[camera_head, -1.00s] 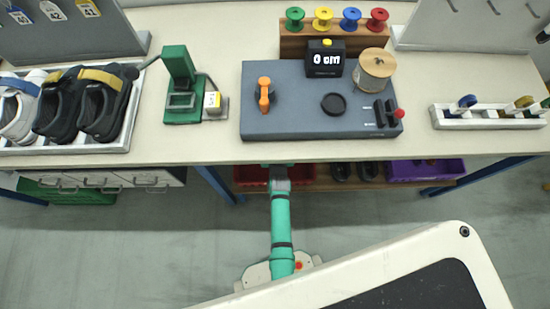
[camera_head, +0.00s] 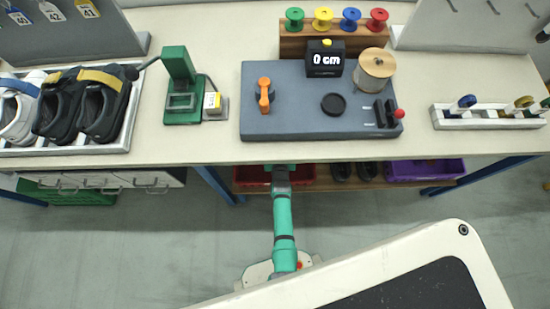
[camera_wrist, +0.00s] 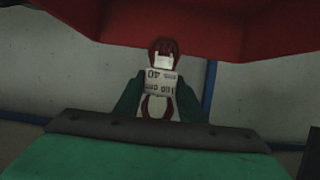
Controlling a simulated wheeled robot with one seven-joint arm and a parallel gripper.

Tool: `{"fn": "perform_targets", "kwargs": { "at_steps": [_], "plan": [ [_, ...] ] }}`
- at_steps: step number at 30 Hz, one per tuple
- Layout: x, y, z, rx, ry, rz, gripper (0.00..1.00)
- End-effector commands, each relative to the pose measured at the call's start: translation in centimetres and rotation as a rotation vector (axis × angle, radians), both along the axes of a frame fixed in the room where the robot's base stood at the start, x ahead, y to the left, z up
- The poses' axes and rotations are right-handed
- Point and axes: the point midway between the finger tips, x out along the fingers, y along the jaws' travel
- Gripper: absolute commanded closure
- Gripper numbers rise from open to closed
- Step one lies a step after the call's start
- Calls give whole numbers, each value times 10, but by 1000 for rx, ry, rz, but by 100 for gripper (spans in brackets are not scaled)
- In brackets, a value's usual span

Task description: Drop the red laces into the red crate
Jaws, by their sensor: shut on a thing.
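The red laces (camera_wrist: 146,107), a bundle with a white printed label (camera_wrist: 160,83), are between the fingers of my gripper (camera_wrist: 157,100) in the wrist view. My gripper is shut on them. The red crate (camera_head: 308,176) is on the low shelf under the table in the head view. My arm reaches in front of it, and the table edge hides my gripper there. In the wrist view the red crate (camera_wrist: 190,25) fills the top of the picture, close to the laces; I cannot tell whether they touch it.
A green crate (camera_head: 70,193) is below the drawers at left. The table's front edge (camera_head: 330,156) overhangs the red crate. Blue table legs (camera_head: 218,184) stand at both sides.

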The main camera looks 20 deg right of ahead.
Motion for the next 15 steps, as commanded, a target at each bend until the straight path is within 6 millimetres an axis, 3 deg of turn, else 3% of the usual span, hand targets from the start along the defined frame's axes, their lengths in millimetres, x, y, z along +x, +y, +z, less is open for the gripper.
{"fn": "perform_targets", "kwargs": {
  "at_steps": [5,6,8,15],
  "plan": [
    [2,6,0,-1,-1,10,89],
    [2,6,0,-1,-1,10,57],
    [2,6,0,-1,-1,10,42],
    [0,1,0,-1,0,1,42]
  ]
}}
